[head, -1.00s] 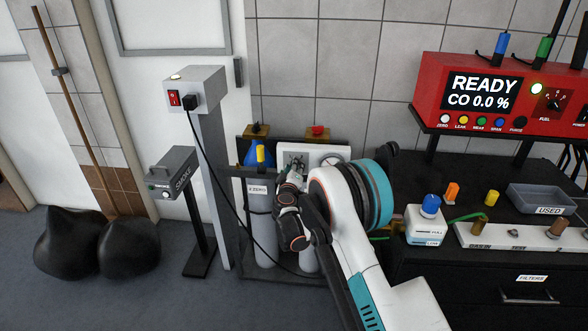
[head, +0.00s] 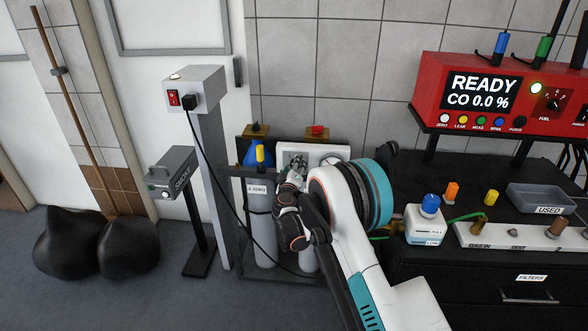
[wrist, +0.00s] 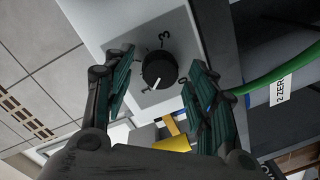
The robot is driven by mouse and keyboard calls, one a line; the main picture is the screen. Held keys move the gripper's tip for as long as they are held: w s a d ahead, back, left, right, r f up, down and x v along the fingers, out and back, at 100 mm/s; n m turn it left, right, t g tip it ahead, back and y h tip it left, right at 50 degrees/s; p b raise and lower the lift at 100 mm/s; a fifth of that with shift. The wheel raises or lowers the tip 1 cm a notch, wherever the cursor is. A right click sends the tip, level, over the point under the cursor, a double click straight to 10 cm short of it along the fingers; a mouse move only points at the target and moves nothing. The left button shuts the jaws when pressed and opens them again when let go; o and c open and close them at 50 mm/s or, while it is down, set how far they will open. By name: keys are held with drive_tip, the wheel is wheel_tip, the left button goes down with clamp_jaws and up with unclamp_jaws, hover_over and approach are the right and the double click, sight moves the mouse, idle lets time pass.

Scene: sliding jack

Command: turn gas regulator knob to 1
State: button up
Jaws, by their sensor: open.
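The regulator knob (wrist: 158,68) is round and black with a white pointer line, on a light grey plate (wrist: 165,22). A "3" and a "0" show around the dial. My gripper (wrist: 160,85) is open, with one finger on each side of the knob and gaps visible; I cannot tell whether either finger touches it. In the head view my gripper (head: 292,190) is in front of the white regulator panel (head: 318,152), and my arm hides the knob.
Gas cylinders (head: 262,225) stand in a dark rack below the panel. A black cable crosses in front of them from the grey post (head: 212,170). A green hose (wrist: 270,80) runs beside my gripper. The red analyzer (head: 490,95) reads READY.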

drive_tip(key=s, duration=1.2)
drive_tip(key=shift+a+r, duration=0.25)
drive_tip(key=shift+r, duration=0.15)
